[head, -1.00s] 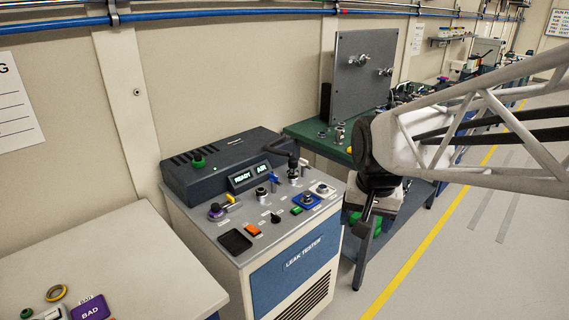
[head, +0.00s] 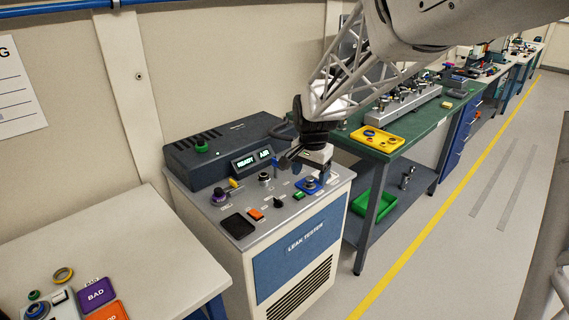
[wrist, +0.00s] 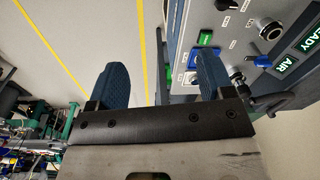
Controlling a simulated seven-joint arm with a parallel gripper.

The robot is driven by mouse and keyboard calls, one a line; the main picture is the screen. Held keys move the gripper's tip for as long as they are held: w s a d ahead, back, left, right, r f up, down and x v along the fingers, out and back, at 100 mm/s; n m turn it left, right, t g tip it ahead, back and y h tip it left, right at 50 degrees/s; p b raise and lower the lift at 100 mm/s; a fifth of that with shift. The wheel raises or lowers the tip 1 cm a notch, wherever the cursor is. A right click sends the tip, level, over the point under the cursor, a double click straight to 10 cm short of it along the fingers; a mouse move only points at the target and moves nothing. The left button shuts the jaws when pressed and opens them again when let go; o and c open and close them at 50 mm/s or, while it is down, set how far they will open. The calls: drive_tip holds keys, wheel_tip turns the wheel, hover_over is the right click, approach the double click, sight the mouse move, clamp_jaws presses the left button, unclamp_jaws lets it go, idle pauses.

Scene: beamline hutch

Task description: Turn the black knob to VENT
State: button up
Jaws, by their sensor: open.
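The black knob (head: 278,201) sits on the sloped top panel of the leak tester, between the orange switch and the green button.
Around the knob are an orange switch (head: 254,214), a green button (head: 299,196), a blue pad (head: 314,189) and a silver knob (head: 264,177). A blue lever (wrist: 262,61) stands near the lit READY/AIR display (head: 251,159). A green bench (head: 410,128) with a yellow tray (head: 377,139) stands right.

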sight(279, 200)
drive_tip(key=w+a+f+m, duration=0.1)
drive_tip(key=w+a+f, duration=0.5)
drive_tip(key=w+f, duration=0.1)
drive_tip(key=w+a+f+m, duration=0.1)
drive_tip(key=w+a+f, duration=0.2)
drive_tip(key=w, duration=0.1)
drive_tip(key=shift+a+f+m+g, duration=0.2)
drive_tip(key=shift+f+m+g, duration=0.1)
drive_tip(key=shift+f+g, duration=0.1)
drive_tip(key=shift+f, duration=0.1)
drive_tip(key=shift+f, duration=3.75)
drive_tip(key=c, duration=0.9)
